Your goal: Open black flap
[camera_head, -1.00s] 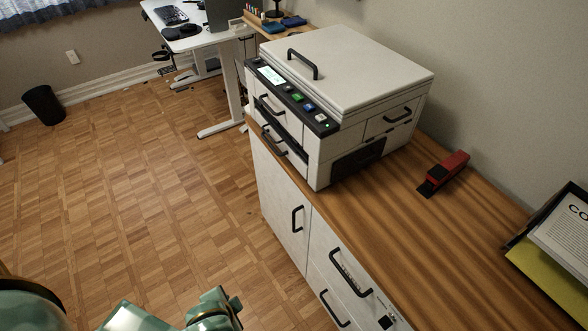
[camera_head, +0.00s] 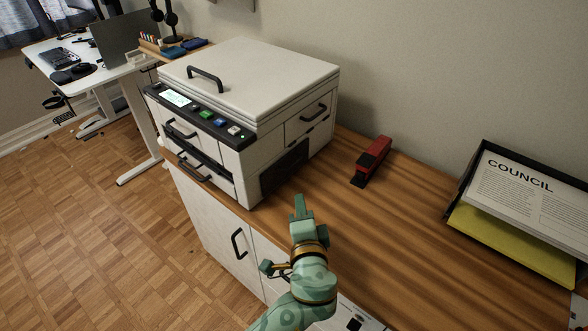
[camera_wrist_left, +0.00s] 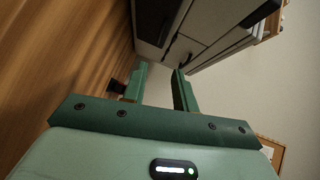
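The black flap (camera_head: 285,168) is a dark panel low on the right-hand side of the white printer (camera_head: 262,85). It looks closed, flat against the side. In the left wrist view the dark panel (camera_wrist_left: 157,20) is at the top, beyond the fingertips. My left gripper (camera_head: 299,205) is just in front of the flap in the head view, above the wooden top and apart from the printer. In the left wrist view its two fingers (camera_wrist_left: 161,80) stand apart with nothing between them. My right gripper is not in view.
A red and black stapler (camera_head: 371,161) lies right of the printer on the wooden cabinet top (camera_head: 415,235). A paper tray (camera_head: 460,185) stands further right. Black handles stick out from the printer's front, side and lid. The wood between stapler and flap is clear.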

